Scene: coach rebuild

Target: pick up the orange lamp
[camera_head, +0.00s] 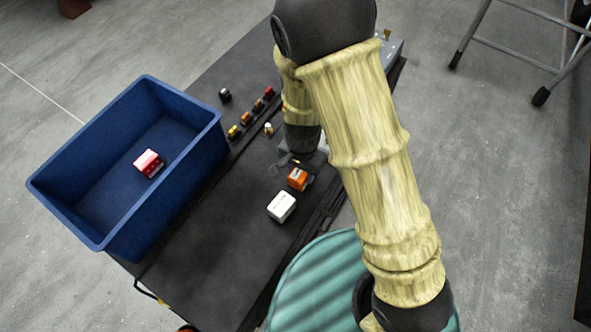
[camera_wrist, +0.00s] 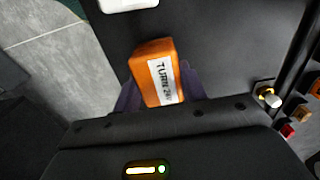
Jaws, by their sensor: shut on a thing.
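The orange lamp (camera_wrist: 150,60) is a small block with a white label of dark lettering, partly readable as "TURN". In the wrist view it sits between the two dark fingers of my gripper (camera_wrist: 160,92), which are shut on it. In the head view the orange lamp (camera_head: 298,178) shows at the end of my gripper (camera_head: 296,164), above or on the dark bench top; I cannot tell whether it touches the surface. My arm hides part of the gripper there.
A white block (camera_head: 282,206) stands close to the lamp. A blue bin (camera_head: 215,125) with a red and white block (camera_head: 149,163) inside is at the left. Several small coloured pieces (camera_head: 246,118) line the dark bench (camera_head: 205,255). A teal drum-like object (camera_head: 310,285) is at the front.

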